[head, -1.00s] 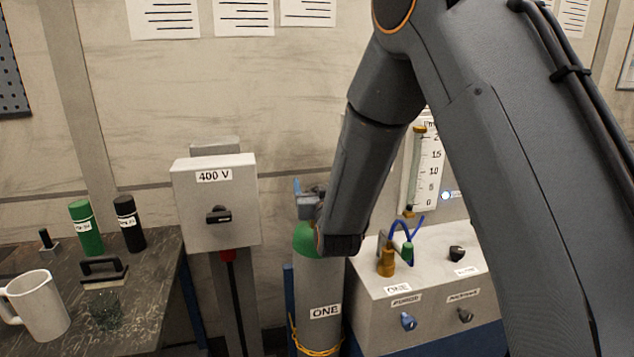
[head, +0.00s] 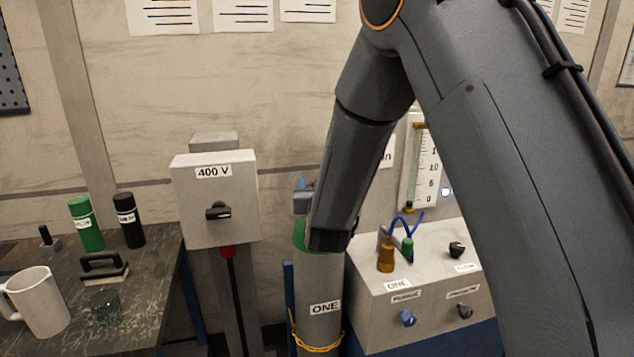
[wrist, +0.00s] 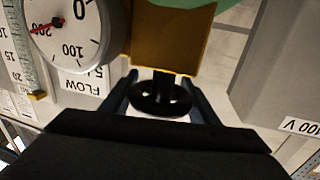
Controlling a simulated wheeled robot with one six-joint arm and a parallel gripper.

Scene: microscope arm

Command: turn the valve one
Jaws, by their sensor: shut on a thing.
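Valve one's black handwheel (wrist: 160,103) shows in the wrist view, on a stem from a brass valve body (wrist: 170,45). My gripper (wrist: 160,92) is shut on the handwheel, with one dark finger on each side of it. In the head view, the grey cylinder (head: 318,280) labelled ONE stands upright with a green shoulder (head: 299,236). My arm hangs over the cylinder's top there and hides the handwheel and the valve body.
A round gauge (wrist: 72,28) sits close beside the valve in the wrist view. A 400 V box (head: 215,190) stands left of the cylinder. A grey panel box (head: 430,290) with knobs and a brass fitting is on the right. A bench (head: 150,285) holds a mug and bottles.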

